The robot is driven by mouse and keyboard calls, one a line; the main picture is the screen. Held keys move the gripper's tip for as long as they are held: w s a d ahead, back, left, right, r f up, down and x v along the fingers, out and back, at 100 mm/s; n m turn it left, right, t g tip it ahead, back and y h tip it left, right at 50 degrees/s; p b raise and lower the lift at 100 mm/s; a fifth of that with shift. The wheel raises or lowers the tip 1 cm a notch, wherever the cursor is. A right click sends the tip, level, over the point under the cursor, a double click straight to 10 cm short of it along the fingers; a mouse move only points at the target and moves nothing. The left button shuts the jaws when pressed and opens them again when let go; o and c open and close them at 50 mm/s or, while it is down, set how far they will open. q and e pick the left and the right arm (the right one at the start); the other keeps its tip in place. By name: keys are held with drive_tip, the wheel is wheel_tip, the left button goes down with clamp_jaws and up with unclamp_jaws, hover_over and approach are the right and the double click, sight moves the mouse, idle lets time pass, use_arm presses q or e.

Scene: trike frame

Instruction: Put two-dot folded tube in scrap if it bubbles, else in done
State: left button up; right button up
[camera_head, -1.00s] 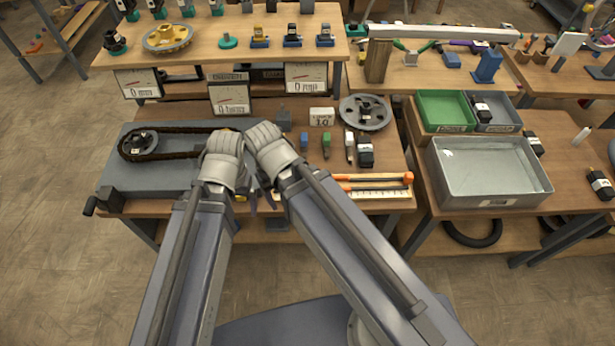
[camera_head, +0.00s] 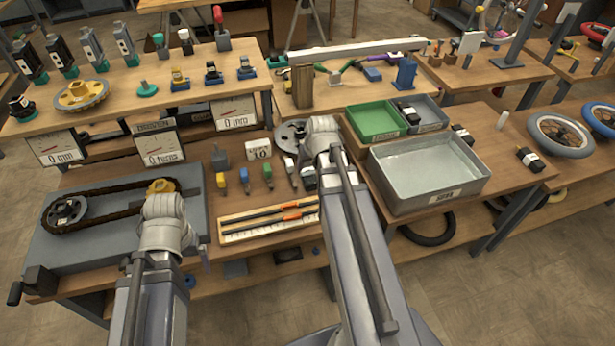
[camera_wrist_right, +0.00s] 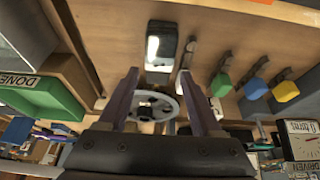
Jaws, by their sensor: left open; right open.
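A black block-like item with a white label, possibly a folded tube, lies on the bench in the right wrist view (camera_wrist_right: 160,45); no dots are readable. My right gripper (camera_wrist_right: 165,100) is open and empty, fingers spread short of it. In the head view the right gripper (camera_head: 322,150) hangs over the bench's right side. Similar black items lie in the grey compartment (camera_head: 408,113) and right of the metal tray (camera_head: 527,158). The green bin (camera_head: 374,124) is labelled DONE in the wrist view (camera_wrist_right: 50,98).
The large metal tray (camera_head: 385,190) has a front label I cannot read surely. The chain rig (camera_head: 105,240) fills the bench's left. Several coloured-handled tools and a wheel (camera_head: 290,135) lie near the right gripper.

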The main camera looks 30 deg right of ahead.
sight(308, 171)
drive_tip(key=shift+b+x, duration=1.15)
drive_tip(key=shift+x, duration=0.05)
drive_tip(key=b+x, duration=0.5)
drive_tip(key=shift+w+d+f, duration=0.1)
drive_tip(key=shift+w+d, duration=0.1)
drive_tip(key=shift+w, duration=0.3)
drive_tip(key=shift+f, duration=0.15)
drive_tip(key=shift+c, duration=0.3)
clamp_jaws()
